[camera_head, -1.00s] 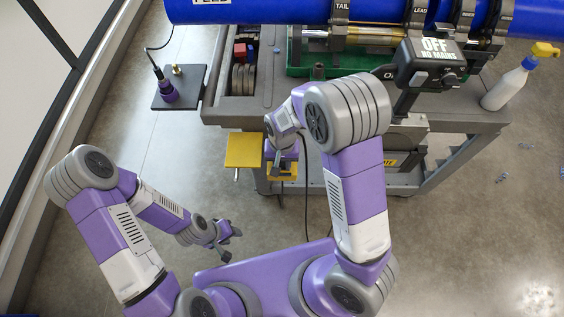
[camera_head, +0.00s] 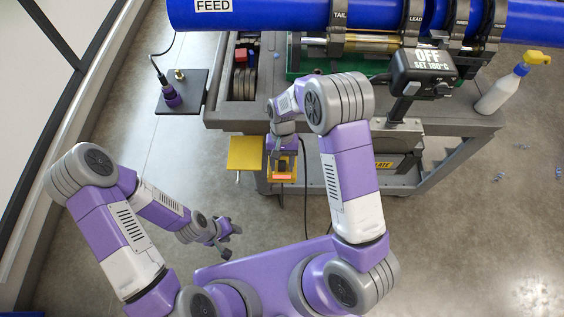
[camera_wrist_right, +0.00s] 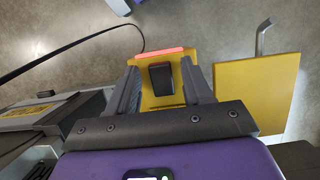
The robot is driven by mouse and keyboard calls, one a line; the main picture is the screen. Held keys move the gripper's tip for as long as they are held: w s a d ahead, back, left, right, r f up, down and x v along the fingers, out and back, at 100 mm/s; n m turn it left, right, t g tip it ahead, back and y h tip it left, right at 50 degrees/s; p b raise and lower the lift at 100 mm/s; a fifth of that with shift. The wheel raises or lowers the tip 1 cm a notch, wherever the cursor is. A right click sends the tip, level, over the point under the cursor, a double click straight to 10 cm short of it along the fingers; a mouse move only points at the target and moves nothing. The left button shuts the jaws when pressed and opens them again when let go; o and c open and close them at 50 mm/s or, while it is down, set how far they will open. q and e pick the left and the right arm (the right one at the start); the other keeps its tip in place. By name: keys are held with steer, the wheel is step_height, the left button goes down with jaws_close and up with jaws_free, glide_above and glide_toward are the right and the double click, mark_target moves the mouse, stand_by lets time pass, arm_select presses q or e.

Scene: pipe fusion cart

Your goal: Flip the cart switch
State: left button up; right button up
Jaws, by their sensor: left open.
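The cart switch is a black rocker (camera_wrist_right: 161,80) on a yellow plate (camera_wrist_right: 184,56) with a lit red-orange strip (camera_wrist_right: 160,53) along its far edge. The lit strip also shows in the head view (camera_head: 282,177) at the cart's front. My right gripper (camera_wrist_right: 162,82) has its two fingers apart, one on each side of the rocker in the picture; I cannot tell whether they touch it. In the head view my right gripper (camera_head: 283,160) is over the yellow plate and partly hides it. My left gripper (camera_head: 226,242) is open and empty, low at the left, away from the cart.
A display (camera_head: 424,65) on the cart reads OFF, SET 100°C. A yellow panel (camera_head: 245,153) sits left of the switch. A blue pipe (camera_head: 270,14) lies in clamps across the cart. A spray bottle (camera_head: 503,90) stands at the right end. Floor in front is mostly clear.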

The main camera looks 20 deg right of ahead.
mark_target(282, 161)
steer(key=p+v, duration=0.1)
steer(key=v, duration=0.6)
steer(key=shift+r+p, duration=0.3)
stand_by(0.5)
